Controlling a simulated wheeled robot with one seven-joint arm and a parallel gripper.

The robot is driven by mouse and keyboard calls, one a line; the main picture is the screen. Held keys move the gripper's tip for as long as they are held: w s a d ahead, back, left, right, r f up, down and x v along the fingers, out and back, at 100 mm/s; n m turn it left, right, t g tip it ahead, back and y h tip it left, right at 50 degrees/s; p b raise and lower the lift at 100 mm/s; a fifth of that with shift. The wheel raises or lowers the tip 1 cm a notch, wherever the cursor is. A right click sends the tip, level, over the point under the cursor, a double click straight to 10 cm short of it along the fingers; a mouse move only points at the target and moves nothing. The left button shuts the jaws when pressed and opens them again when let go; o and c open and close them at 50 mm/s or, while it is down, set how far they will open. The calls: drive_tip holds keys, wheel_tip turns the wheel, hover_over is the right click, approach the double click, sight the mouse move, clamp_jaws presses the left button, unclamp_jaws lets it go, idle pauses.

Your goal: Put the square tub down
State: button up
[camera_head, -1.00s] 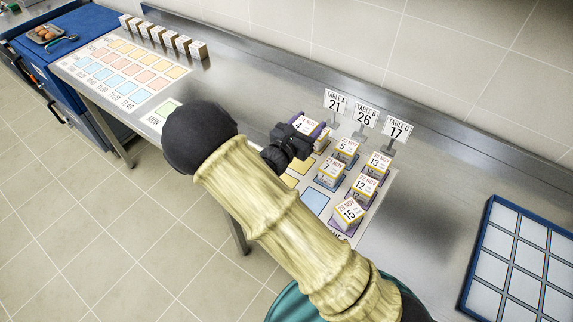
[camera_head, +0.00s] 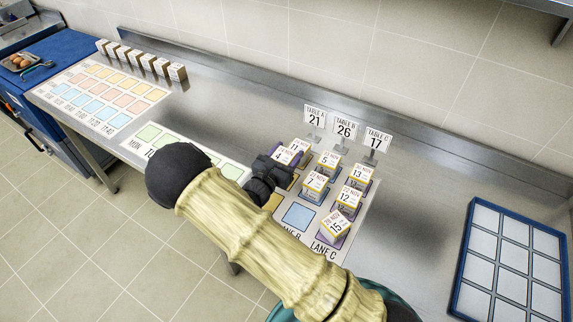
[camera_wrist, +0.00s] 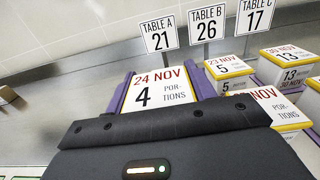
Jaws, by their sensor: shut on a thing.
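The square tub (camera_head: 283,157), with a white lid marked "24 NOV 4 portions", is between the purple-edged fingers of my gripper (camera_head: 289,153). My gripper is shut on it. In the wrist view its lid (camera_wrist: 160,90) looks level, with a finger on either side. It is at the back left of the lane mat (camera_head: 338,246), in front of the "Table A 21" sign (camera_head: 315,118). Its underside is hidden, so I cannot tell whether it touches the mat. My arm covers part of the mat's left side.
Close on the right stand similar tubs marked 5 (camera_head: 328,160) and 7 (camera_head: 314,184), then tubs marked 13, 12 and 15. Signs B (camera_head: 345,131) and C (camera_head: 377,141) stand behind. A blue cell (camera_head: 298,216) is bare. A blue-rimmed tray (camera_head: 462,250) lies far right.

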drive_tip(key=shift+f, duration=0.25)
drive_tip(key=shift+f, duration=2.05)
drive_tip(key=shift+f, duration=0.15)
drive_tip(key=o, duration=1.1)
drive_tip(key=shift+c, duration=0.2)
drive_tip(key=b+v, duration=0.1)
drive_tip(key=v, duration=1.1)
drive_tip(key=shift+b, duration=0.35)
